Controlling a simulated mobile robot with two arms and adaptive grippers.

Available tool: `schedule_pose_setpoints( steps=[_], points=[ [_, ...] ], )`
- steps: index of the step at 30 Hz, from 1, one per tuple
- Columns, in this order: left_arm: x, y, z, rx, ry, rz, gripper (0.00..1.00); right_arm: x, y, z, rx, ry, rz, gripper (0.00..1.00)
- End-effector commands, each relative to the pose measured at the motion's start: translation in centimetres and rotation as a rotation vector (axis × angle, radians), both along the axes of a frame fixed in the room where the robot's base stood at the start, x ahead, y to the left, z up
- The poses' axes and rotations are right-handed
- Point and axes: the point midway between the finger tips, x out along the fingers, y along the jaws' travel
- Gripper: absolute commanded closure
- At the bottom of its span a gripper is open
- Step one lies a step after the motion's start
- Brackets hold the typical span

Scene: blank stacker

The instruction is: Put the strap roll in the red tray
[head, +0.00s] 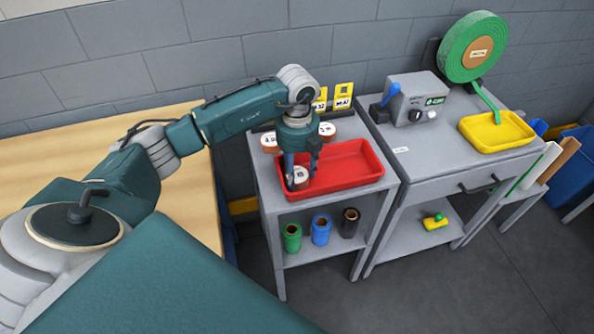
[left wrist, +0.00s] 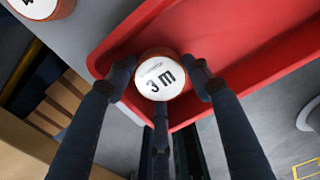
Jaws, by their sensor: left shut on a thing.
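A small strap roll (head: 298,177) with a brown side and a white face is held in my left gripper (head: 300,172). In the left wrist view the roll (left wrist: 160,76) reads "3 m" and sits between the fingers, which are shut on it. The red tray (head: 352,162) lies on the left grey stand. The roll is at the tray's left end; in the left wrist view it overlaps the tray's rim (left wrist: 118,42). I cannot tell how high it is above the tray. My right gripper is not in view.
Two similar rolls (head: 269,142) (head: 327,130) stand behind the tray, partly hidden. Green, blue and black rolls (head: 321,230) are on the shelf below. To the right, a bench carries a grey machine (head: 415,98), a large green strap reel (head: 470,46) and a yellow tray (head: 497,133).

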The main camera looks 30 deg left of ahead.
Motion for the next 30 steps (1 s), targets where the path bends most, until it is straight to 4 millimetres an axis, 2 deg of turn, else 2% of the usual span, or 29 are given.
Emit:
schedule_pose_setpoints(
  steps=[1,2,10,14,17,24,30],
  points=[
    [0.0,0.0,-0.1,0.0,0.0,0.001,0.46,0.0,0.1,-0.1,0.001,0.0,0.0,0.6],
    [0.0,0.0,-0.1,0.0,0.0,0.001,0.42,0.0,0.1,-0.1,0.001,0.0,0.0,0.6],
    [0.0,0.0,0.0,0.001,0.001,0.001,0.42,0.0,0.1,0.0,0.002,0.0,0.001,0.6],
    [0.1,0.0,0.7,0.001,-0.002,0.001,0.42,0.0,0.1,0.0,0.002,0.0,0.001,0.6],
    [0.1,0.1,2.1,0.001,-0.004,0.0,0.42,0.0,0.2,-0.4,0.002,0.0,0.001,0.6],
    [0.2,0.0,7.4,0.0,-0.006,0.0,0.42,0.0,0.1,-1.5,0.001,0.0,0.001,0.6],
    [0.1,0.0,10.8,0.001,-0.004,0.001,0.42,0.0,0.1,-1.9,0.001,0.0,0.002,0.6]
  ],
)
